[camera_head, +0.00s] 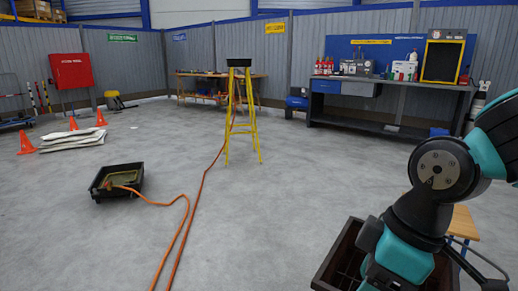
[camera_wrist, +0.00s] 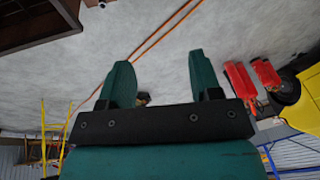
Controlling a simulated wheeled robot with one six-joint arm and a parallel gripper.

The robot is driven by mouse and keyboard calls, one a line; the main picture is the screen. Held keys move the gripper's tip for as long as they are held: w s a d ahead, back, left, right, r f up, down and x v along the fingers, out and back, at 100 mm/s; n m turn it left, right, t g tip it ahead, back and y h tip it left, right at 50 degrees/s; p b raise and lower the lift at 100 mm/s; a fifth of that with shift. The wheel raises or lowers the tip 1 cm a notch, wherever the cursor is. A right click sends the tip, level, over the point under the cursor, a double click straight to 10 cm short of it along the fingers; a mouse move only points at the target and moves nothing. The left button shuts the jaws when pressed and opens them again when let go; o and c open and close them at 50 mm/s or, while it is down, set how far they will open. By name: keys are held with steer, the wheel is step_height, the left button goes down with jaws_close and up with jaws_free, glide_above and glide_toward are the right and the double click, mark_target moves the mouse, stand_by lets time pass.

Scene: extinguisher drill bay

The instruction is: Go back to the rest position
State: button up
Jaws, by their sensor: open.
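My gripper (camera_wrist: 160,72) shows in the wrist view, with its two dark green fingers apart and nothing held between them. Bare grey floor and an orange hose (camera_wrist: 165,30) show beyond the fingers. A small dark and tan thing (camera_wrist: 142,98) shows between the fingers, well beyond them and too small to name. In the head view my arm is at the right, bent above a dark brown wooden crate (camera_head: 330,272), and my fingers cannot be made out there.
A yellow stepladder (camera_head: 241,120) stands mid-floor. A black tray (camera_head: 122,192) with hose lies left. Orange cones (camera_head: 26,144) stand near white sacks (camera_head: 73,139). A workbench (camera_head: 385,95) stands at the back right. Red objects (camera_wrist: 239,84) show in the wrist view.

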steer(key=s+r+m, duration=0.3)
steer(key=s+m, duration=0.2)
steer(key=s, duration=0.1)
step_height(320, 180, up, 24)
steer(key=p, duration=2.3)
steer(key=shift+a+y+p, duration=0.2)
steer(key=shift+y+p, duration=0.2)
steer(key=shift+w, duration=0.1)
